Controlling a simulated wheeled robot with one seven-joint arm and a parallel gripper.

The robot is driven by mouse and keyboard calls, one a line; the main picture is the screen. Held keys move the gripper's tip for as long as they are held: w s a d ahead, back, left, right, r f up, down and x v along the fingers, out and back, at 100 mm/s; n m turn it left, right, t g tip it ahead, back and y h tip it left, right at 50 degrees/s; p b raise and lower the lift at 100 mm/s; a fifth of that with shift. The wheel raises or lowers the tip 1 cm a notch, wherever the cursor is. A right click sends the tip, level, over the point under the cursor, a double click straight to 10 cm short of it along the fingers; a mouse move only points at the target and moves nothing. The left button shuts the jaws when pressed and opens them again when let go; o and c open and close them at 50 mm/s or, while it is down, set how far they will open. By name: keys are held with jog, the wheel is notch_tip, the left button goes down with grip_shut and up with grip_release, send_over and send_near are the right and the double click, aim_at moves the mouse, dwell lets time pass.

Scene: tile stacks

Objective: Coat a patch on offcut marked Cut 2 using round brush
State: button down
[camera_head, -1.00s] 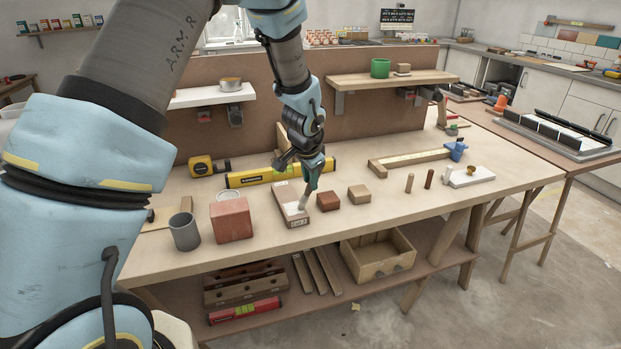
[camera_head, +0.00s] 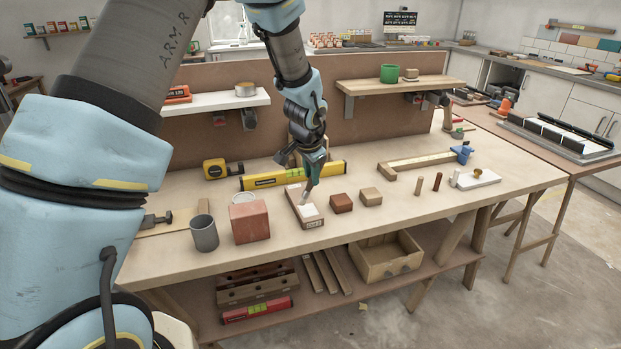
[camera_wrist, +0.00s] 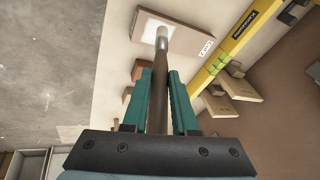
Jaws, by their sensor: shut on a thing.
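My gripper (camera_head: 316,160) is shut on the round brush (camera_head: 310,186), which points down at the offcut (camera_head: 294,194). In the wrist view my gripper (camera_wrist: 163,78) holds the brush's brown handle (camera_wrist: 158,65) between its green fingers. The pale brush head (camera_wrist: 162,40) is over the offcut's white patch (camera_wrist: 149,29); I cannot tell if the bristles touch. The offcut is a flat wooden board lying on the bench, with a small white label (camera_wrist: 205,48) at one end. The white patch also shows in the head view (camera_head: 309,210), towards the near end.
A reddish-brown block (camera_head: 341,203) and a lighter wooden block (camera_head: 370,197) stand close right of the offcut. A red brick-like block (camera_head: 249,222) and a grey cup (camera_head: 204,233) are to its left. A yellow level (camera_head: 292,176) lies behind it.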

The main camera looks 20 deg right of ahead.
notch_tip(320, 180, up, 4)
jog(key=shift+r+p, duration=0.25)
jog(key=shift+p, duration=1)
